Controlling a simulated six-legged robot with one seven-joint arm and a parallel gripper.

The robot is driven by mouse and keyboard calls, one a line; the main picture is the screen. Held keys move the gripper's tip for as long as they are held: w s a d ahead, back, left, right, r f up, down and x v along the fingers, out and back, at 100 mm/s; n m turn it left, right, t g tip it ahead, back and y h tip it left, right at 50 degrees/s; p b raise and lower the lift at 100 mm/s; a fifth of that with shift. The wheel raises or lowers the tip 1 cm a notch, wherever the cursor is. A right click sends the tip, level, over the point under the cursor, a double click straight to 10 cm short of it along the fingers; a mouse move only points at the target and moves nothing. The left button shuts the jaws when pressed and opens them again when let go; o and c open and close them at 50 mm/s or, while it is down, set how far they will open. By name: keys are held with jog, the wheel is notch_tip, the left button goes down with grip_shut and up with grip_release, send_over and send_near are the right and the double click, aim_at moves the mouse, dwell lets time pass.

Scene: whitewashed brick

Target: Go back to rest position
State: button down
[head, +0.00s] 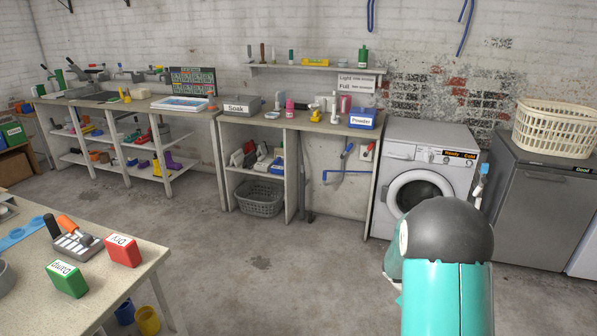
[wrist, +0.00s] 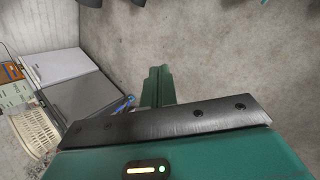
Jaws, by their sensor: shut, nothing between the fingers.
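My gripper (wrist: 158,72) shows in the wrist view as green fingers, shut and empty, over bare concrete floor. A dark plate and the green wrist housing fill the bottom of that view. In the head view my arm, with a dark rounded joint and a teal link, stands at the lower right in front of the washing machine (head: 400,152). My fingertips cannot be made out there, hidden behind the arm.
A grey cabinet (head: 540,205) bears a cream basket (head: 553,128); the basket also shows in the wrist view (wrist: 33,135). A table (head: 120,285) at lower left holds a red box (head: 122,250) and a green box (head: 67,279). The middle floor is clear.

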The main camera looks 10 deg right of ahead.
jog(key=s+a+r+m+t+y, duration=0.1)
jog(key=s+a+r+t, duration=0.15)
jog(key=a+r, duration=0.55)
jog(key=s+a+r+m+t+y, duration=0.1)
jog(key=s+a+r+y, duration=0.15)
jog(key=a+r, duration=0.6)
jog(key=s+a+r+t+y, duration=0.3)
jog(key=s+a+r+t, duration=0.1)
jog(key=s+a+r, duration=0.7)
jog(key=s+a, duration=0.1)
jog(key=s, duration=0.2)
jog(key=shift+m, duration=0.3)
jog(key=shift+d, duration=0.15)
